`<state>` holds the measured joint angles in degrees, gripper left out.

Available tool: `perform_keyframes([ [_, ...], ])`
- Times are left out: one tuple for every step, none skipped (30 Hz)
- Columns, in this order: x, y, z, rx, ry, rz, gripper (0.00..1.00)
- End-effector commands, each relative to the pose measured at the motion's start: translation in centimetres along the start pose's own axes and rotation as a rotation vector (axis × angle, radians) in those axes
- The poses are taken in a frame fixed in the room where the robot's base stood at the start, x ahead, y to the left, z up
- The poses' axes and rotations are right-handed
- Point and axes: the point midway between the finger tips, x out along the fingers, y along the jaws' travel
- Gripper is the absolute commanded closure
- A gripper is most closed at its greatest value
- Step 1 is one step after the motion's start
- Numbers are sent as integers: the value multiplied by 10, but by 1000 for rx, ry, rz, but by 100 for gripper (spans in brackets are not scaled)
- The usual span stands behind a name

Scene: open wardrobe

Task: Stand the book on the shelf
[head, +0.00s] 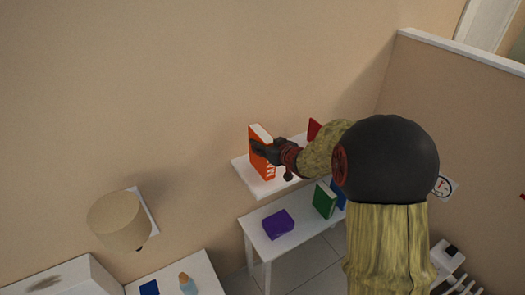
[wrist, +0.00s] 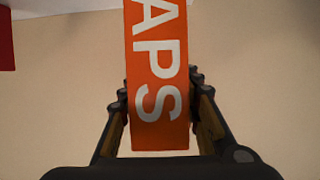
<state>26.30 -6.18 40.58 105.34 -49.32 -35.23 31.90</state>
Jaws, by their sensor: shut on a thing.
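An orange book (head: 262,163) with white letters stands upright at the white wall shelf (head: 248,186), near its left end. In the head view I cannot tell whether its lower edge touches the shelf. My gripper (head: 272,153) is shut on the book from the right side. In the wrist view the book (wrist: 158,60) lies between the two fingers of my gripper (wrist: 162,108), with its lettered spine showing. The fingers partly hide the book in the head view.
A red book (head: 314,129) is on the shelf to the right, partly behind my arm. Below, a white table (head: 259,246) bears a purple box (head: 278,224), a green book (head: 324,200) and a blue book (head: 339,193). A lamp (head: 120,220) is at left.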

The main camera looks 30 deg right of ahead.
Motion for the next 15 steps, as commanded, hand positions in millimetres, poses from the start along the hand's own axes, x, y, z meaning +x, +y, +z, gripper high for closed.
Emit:
perform_keyframes([
  [3,0,10,2,-4,-1,100],
  [5,0,14,3,-3,-1,100],
  [7,0,19,2,-2,-1,100],
  [8,0,22,2,-2,0,100],
  [9,0,24,2,-1,0,100],
  [9,0,25,0,0,0,100],
  [9,0,25,0,0,1,100],
  [9,1,25,-1,1,1,100],
  [9,1,24,-1,1,1,100],
  [9,1,24,0,1,1,100],
  [9,0,24,0,1,1,100],
  [9,0,24,0,0,1,100],
  [9,0,25,0,0,1,100],
  [9,0,25,0,0,1,100],
  [10,0,26,0,0,1,100],
])
